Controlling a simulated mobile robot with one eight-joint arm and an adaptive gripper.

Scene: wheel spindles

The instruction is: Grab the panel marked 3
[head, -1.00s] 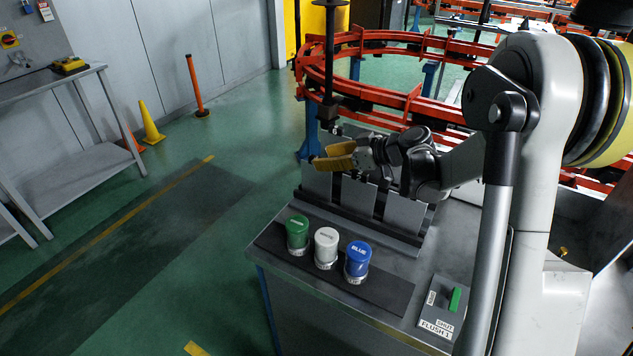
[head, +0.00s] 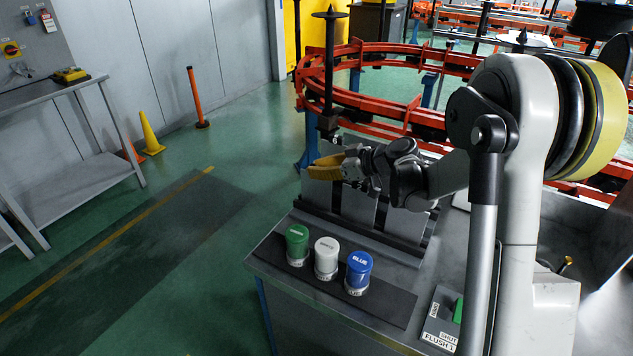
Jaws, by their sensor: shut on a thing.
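Several plain grey panels stand upright in a dark slotted rack (head: 370,238) on the metal bench. The left panel (head: 316,190), the middle panel (head: 358,205) and the right panel (head: 405,221) show their faces. No number can be read on any of them, so I cannot tell which is marked 3. My gripper (head: 326,167), with yellow fingers, is at the top edge of the left panel and shut on it. The fingers hide part of that edge. The panel still stands in the rack.
A green canister (head: 297,244), a white canister (head: 326,258) and a blue canister (head: 358,272) stand on a black mat in front of the rack. A control box (head: 440,318) sits at the bench's right. A red curved rail (head: 420,110) runs behind.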

